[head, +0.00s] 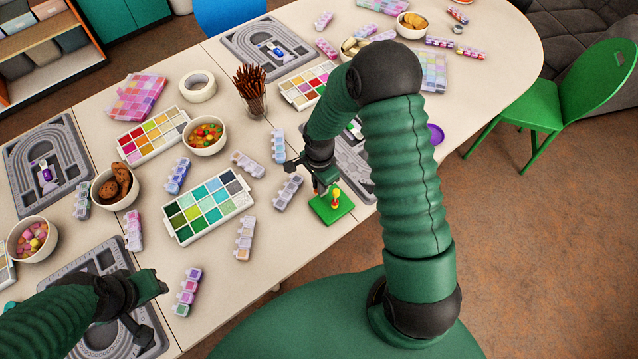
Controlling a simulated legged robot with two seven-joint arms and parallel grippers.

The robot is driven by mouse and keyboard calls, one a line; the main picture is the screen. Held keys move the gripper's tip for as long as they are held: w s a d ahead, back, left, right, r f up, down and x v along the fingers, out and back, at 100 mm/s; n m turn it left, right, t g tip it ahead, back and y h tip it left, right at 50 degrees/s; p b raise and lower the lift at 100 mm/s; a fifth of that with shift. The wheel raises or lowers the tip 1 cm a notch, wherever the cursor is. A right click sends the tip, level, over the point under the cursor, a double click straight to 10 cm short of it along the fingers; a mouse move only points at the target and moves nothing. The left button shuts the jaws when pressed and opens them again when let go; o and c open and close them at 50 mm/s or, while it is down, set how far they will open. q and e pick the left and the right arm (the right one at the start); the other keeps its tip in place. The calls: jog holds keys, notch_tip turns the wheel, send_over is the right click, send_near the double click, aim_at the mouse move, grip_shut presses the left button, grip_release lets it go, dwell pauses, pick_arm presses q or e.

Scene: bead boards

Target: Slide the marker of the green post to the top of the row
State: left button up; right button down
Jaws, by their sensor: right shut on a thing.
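A small green board (345,211) lies near the table's front edge, partly hidden behind my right gripper. A small upright piece in red and yellow (335,199) stands on it; the green post and its marker are too small to tell apart clearly. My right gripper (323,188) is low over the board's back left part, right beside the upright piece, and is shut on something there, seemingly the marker. Its fingertips partly hide what they hold. My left gripper (157,309) is at the lower left, away from the green board, with its fingers apart and empty.
A paint box in greens (207,207), several bead strips such as a grey one (287,191), and a cup of brown sticks (251,95) stand left of the green board. A grey bead board (353,165) lies behind my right arm.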

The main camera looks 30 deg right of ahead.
jog(key=shift+f+b, duration=0.65)
jog(key=shift+f, duration=0.4)
jog(key=c, duration=1.4)
grip_release()
notch_tip(320, 180, up, 17)
jog(key=s+a+n+t, duration=0.2)
jog(key=s+a+n, duration=0.5)
jog(key=n, duration=1)
jog(key=shift+s+a+f+t, duration=0.2)
jog(key=shift+s+t, duration=0.1)
jog(key=shift+s, duration=0.8)
